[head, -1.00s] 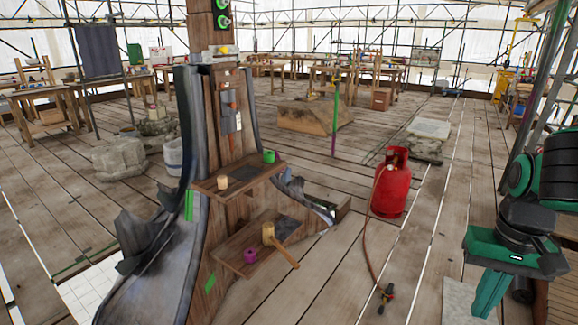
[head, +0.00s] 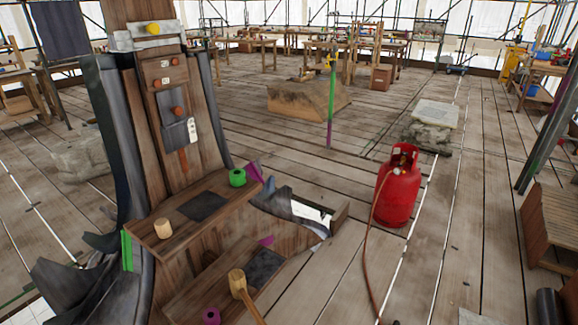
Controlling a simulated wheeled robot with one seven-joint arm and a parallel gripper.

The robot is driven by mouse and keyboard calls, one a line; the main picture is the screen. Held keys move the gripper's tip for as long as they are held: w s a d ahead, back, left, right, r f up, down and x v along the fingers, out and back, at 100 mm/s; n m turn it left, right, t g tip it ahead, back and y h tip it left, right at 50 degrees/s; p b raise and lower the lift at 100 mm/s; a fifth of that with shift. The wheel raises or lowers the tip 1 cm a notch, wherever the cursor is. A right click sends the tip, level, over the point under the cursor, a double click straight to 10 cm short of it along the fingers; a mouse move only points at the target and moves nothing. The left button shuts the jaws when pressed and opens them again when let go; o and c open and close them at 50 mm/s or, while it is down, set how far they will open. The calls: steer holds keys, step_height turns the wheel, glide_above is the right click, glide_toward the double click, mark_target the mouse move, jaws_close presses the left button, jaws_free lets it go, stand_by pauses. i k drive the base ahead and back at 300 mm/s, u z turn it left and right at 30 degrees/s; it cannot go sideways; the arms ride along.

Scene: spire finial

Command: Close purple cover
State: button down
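No part that I can surely name as the purple cover stands out. A small purple flap (head: 254,172) shows at the right end of the upper wooden shelf (head: 150,240), beside a green ring (head: 237,178). A second purple piece (head: 267,241) shows below that shelf, near the lower shelf's back edge. A purple ring (head: 211,316) sits at the bottom of the view on the lower shelf (head: 190,298). I cannot tell whether either purple piece is a cover, or open or shut. My gripper is not in view.
A mallet (head: 237,281) lies on the lower shelf and a wooden cylinder (head: 163,228) stands on the upper one. A red gas bottle (head: 397,190) with a hose (head: 366,255) stands to the right. Bare plank floor lies between them.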

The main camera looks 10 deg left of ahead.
mark_target(252, 172)
steer(key=u, duration=0.2)
steer(key=i, duration=1)
steer(key=u, duration=0.4)
